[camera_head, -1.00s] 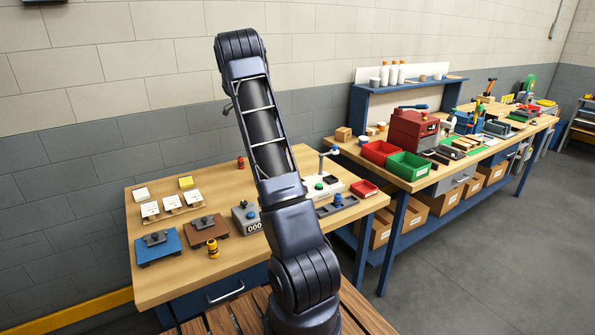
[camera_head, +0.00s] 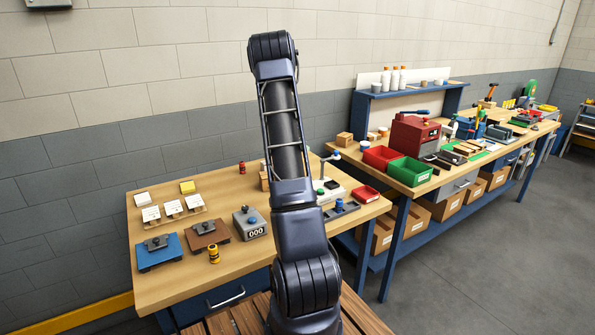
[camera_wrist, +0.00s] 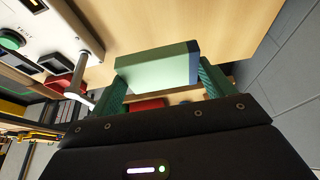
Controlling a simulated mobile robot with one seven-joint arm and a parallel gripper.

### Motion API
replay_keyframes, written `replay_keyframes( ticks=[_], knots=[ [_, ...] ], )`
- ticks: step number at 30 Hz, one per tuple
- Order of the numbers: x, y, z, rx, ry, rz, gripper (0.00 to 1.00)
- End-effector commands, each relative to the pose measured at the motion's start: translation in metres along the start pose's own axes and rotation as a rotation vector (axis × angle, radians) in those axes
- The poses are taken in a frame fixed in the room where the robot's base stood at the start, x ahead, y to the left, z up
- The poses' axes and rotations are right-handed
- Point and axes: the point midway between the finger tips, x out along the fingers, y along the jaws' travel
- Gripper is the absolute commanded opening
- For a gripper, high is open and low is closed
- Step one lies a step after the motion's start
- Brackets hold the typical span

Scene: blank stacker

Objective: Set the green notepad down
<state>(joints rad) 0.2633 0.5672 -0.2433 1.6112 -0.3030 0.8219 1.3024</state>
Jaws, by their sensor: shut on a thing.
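The green notepad (camera_wrist: 155,72) shows in the wrist view as a pale green block with a dark blue-green strip at its right end. My gripper (camera_wrist: 160,78) is shut on it, with a green finger at each side. Bare wooden tabletop (camera_wrist: 240,32) shows beyond the notepad; I cannot tell whether the two touch. In the head view my arm covers the gripper and the notepad, so neither shows there.
The near table (camera_head: 180,285) bears white cards (camera_head: 151,214), a blue stamp base (camera_head: 160,254), a brown one (camera_head: 207,234), a grey counter (camera_head: 250,225) and a red tray (camera_head: 366,194). A white station with a green button (camera_wrist: 12,40) is left in the wrist view.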

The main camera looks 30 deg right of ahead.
Motion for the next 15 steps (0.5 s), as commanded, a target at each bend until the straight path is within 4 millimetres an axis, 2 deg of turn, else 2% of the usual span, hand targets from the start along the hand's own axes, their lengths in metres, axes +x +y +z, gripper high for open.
replay_keyframes(
  ticks=[1, 9, 15],
  knots=[
    [0.012, 0.0, 0.005, -0.002, -0.001, 0.002, 0.58],
    [0.064, 0.001, 0.026, -0.002, -0.001, 0.003, 0.58],
    [0.084, 0.0, 0.035, 0.0, 0.0, 0.0, 0.58]
  ],
)
